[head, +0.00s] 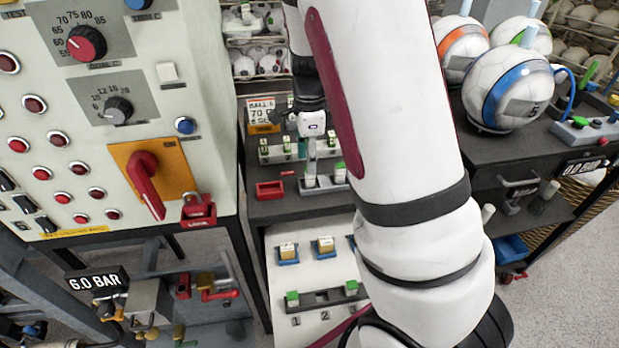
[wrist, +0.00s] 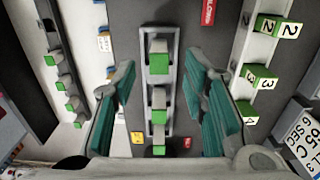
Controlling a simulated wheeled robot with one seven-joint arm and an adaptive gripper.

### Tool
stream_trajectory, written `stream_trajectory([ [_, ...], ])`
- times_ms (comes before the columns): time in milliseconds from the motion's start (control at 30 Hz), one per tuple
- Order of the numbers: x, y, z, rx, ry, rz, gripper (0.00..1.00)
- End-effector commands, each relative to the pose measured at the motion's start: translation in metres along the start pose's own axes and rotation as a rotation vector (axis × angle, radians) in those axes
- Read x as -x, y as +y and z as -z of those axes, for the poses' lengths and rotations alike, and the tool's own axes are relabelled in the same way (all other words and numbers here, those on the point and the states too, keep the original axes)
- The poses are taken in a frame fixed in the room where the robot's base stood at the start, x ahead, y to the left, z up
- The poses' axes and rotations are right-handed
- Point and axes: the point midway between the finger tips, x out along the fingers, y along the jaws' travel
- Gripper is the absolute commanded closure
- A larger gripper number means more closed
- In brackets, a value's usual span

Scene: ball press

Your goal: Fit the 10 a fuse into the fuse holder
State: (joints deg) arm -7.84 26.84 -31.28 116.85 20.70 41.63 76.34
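My gripper (wrist: 166,108) points down, open, its two teal-padded fingers well apart with nothing between the pads. In the head view it (head: 313,150) is over the dark bench, partly hidden by my arm. Below the fingers is a grey rack (wrist: 176,62) with upright grey pieces topped in green (wrist: 159,64). The rack also shows in the head view (head: 322,184). I cannot read any "10 A" mark, so I cannot tell which piece is the 10 A fuse or which part is the fuse holder.
A row of numbered green-and-white blocks (wrist: 262,77) stands right of the rack in the wrist view. A white panel (head: 292,275) in front carries yellow blocks on blue bases (head: 288,252) and a green-capped rail (head: 321,297). A control cabinet (head: 115,75) stands left; balls (head: 508,88) sit right.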

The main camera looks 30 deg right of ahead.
Motion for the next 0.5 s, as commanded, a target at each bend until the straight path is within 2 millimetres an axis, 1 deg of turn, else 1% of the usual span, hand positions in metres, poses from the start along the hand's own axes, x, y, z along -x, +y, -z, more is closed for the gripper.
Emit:
stream_trajectory([
  [300,-0.042,0.002,0.003,-0.001,0.001,-0.003,0.60],
  [400,-0.049,0.002,0.002,0.000,0.001,-0.002,0.60],
  [500,-0.051,0.002,0.002,0.000,0.000,-0.001,0.60],
])
